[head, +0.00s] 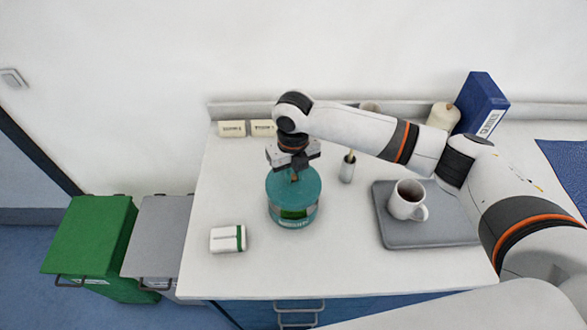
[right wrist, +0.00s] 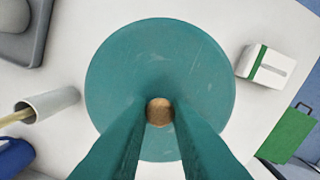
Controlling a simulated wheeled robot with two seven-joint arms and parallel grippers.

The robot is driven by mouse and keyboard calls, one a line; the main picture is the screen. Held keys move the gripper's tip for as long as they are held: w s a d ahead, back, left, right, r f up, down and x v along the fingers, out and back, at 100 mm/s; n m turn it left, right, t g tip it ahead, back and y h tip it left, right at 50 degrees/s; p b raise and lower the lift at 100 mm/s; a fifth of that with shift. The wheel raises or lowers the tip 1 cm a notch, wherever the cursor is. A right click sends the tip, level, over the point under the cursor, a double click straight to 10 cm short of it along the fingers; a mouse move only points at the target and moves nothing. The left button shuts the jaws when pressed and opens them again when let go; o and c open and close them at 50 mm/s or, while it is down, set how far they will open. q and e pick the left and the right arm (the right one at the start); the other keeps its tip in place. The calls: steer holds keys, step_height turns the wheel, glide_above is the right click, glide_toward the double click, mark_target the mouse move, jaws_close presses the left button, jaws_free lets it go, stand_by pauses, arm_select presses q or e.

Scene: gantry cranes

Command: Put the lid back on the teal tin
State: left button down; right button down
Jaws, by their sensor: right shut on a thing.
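The teal tin (head: 292,222), with a green label, stands upright on the white counter. The round teal lid (head: 309,187) is at its top, roughly level and lined up with the tin; whether it rests on the rim or hovers just above cannot be told. My right gripper (head: 294,178) points down from above, shut on the lid's small wooden knob. In the right wrist view the lid (right wrist: 160,60) fills the middle and hides the tin; the knob (right wrist: 160,112) sits between the two fingers. My left gripper is not in view.
A white box with a green stripe (head: 227,239) lies left of the tin. A narrow holder (head: 347,172) stands right, then a grey tray (head: 440,236) with a white mug (head: 405,201). Two cream boxes (head: 232,129) and a blue binder (head: 481,103) stand behind. The front counter is clear.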

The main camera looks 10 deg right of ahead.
mark_target(293, 187)
steer(key=shift+f+b, duration=2.5)
steer(key=shift+f, duration=0.6)
steer(key=shift+p, duration=0.6)
steer(key=shift+f, duration=0.15)
steer(key=shift+p, duration=0.4)
steer(key=c, duration=1.2)
jaws_free()
steer(key=shift+c, duration=0.2)
steer(key=shift+o, duration=0.6)
